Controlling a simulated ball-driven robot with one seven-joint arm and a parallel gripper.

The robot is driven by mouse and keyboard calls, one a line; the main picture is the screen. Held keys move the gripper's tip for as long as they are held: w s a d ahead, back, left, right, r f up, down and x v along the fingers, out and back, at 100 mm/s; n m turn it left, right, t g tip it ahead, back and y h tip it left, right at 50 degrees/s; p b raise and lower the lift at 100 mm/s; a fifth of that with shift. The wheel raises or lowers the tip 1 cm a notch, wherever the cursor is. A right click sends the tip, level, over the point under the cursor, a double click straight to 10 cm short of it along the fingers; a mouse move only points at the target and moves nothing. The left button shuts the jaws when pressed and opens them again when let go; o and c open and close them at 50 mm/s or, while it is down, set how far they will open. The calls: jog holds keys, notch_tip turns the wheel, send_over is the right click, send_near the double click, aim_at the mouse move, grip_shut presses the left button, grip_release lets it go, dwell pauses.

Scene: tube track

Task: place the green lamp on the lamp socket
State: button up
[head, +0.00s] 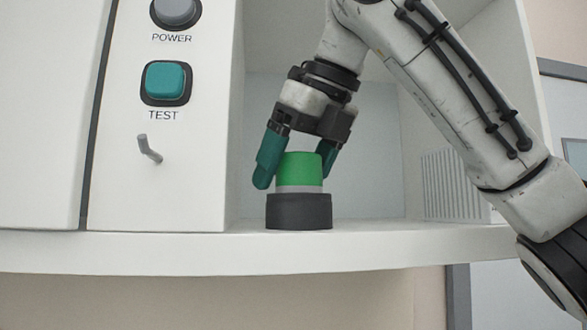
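The green lamp (300,168) is a short green cap with a pale grey lower band. It stands upright on the dark round lamp socket (299,212), on the floor of the white alcove. How firmly it sits in the socket cannot be seen. My gripper (296,181) comes down from above, tilted, with its teal fingers on either side of the lamp. The fingers are spread apart. The left fingertip appears slightly clear of the lamp's side, and the right finger is partly hidden behind the lamp.
To the left is a white panel with a grey POWER knob (175,10), a teal TEST button (165,80) and a small grey peg (149,149) sticking out. A ribbed grate (452,186) is on the alcove's right wall. The white ledge (250,254) runs along the front.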

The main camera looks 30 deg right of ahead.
jog(key=shift+o, duration=0.6)
jog(key=v, duration=0.7)
jog(key=shift+s+r, duration=0.15)
jog(key=shift+r, duration=0.15)
